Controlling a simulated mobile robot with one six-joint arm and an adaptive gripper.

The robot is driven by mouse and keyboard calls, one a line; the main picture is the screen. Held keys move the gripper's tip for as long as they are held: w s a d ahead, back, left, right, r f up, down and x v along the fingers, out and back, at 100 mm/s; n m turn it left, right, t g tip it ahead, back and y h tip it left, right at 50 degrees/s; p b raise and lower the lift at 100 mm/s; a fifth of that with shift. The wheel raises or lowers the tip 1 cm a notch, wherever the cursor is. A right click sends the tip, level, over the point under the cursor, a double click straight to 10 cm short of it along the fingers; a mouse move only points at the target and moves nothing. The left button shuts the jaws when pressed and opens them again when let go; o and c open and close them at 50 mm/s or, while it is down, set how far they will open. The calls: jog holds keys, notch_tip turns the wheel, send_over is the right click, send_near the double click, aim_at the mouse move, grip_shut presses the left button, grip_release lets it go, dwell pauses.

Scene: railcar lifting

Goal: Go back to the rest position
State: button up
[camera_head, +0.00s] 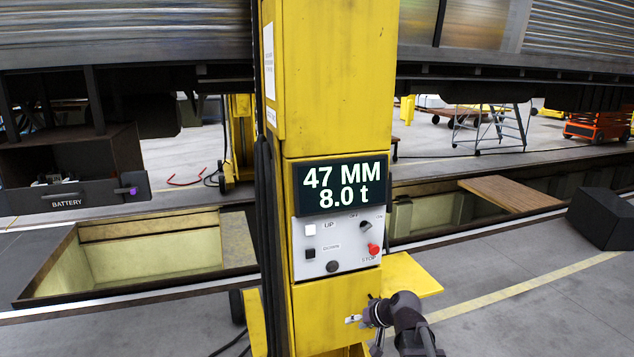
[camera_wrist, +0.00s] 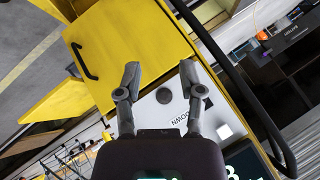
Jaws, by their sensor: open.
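My gripper (camera_wrist: 160,74) is open and empty in the wrist view, its two dark fingers spread in front of the yellow column and the lower edge of the control panel. A round dark button (camera_wrist: 164,95) shows between the fingers; I cannot tell the gap to it. In the head view my dark arm (camera_head: 408,318) is at the bottom, right of the yellow lifting column (camera_head: 330,95) and below the panel (camera_head: 345,252). The panel has a white UP button (camera_head: 310,230), a black DOWN button (camera_head: 310,253) and a red STOP button (camera_head: 374,249). The display (camera_head: 341,186) reads 47 MM and 8.0 t.
The railcar (camera_head: 130,38) spans the back, with an open battery box (camera_head: 80,193) at left. An open floor pit (camera_head: 150,255) lies left of the column. A black block (camera_head: 603,219) stands on the floor at right. Black cables run down the column's left side.

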jog(key=s+d+f+g+h, duration=0.2)
jog(key=s+d+g+h, duration=0.1)
jog(key=s, duration=0.5)
jog(key=s+d+f+g+h, duration=0.2)
jog(key=s+d+f+h, duration=0.1)
jog(key=s, duration=0.4)
jog(key=shift+s+g, duration=0.35)
jog(key=shift+g, duration=0.05)
